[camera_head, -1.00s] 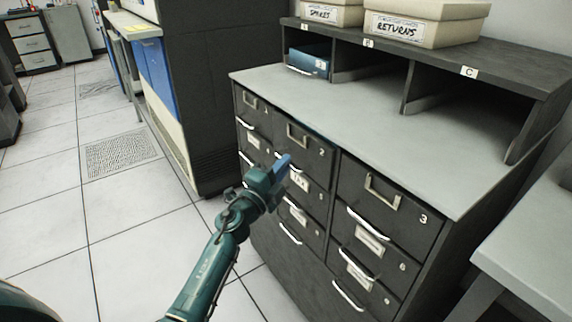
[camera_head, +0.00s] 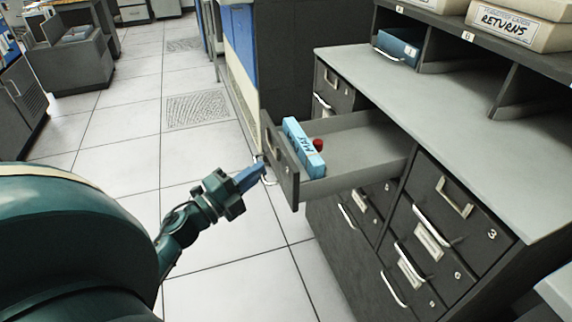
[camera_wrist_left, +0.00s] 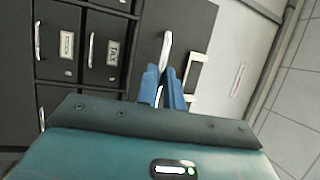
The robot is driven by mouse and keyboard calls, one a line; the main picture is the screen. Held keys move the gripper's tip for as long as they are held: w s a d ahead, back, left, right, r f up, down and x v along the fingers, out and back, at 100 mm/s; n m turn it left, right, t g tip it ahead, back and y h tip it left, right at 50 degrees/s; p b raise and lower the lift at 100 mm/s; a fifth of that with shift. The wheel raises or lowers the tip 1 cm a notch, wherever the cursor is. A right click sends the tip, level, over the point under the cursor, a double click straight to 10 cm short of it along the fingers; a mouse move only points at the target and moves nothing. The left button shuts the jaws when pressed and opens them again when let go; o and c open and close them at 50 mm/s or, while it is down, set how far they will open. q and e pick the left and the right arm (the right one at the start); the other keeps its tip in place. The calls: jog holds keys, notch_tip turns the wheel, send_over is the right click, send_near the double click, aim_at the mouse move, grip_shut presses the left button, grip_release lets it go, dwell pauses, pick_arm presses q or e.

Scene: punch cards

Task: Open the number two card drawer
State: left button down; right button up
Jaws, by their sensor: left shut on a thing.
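The number two card drawer (camera_head: 281,160) is pulled far out of the dark cabinet. Its grey inside shows, with a light blue box marked MAY (camera_head: 303,148) and a small red thing (camera_head: 318,145) near the front. My left gripper (camera_head: 262,170) is at the front of this drawer, its blue fingers shut on the drawer's handle (camera_head: 268,176). My right gripper is not in view.
Drawer three (camera_head: 448,207) and the lower drawers are closed. Shelf cubbies with a dark blue box (camera_head: 398,46) and a RETURNS box (camera_head: 510,25) stand on the cabinet top. The tiled floor (camera_head: 120,130) left of the drawer is clear.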

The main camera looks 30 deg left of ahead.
pick_arm(q)
jog(key=s+a, duration=0.4)
jog(key=s, duration=0.1)
jog(key=shift+s, duration=0.1)
dwell(0.3)
jog(key=c, duration=1.5)
grip_release()
jog(key=shift+c, duration=0.2)
jog(key=v, duration=1.3)
jog(key=shift+s, duration=0.1)
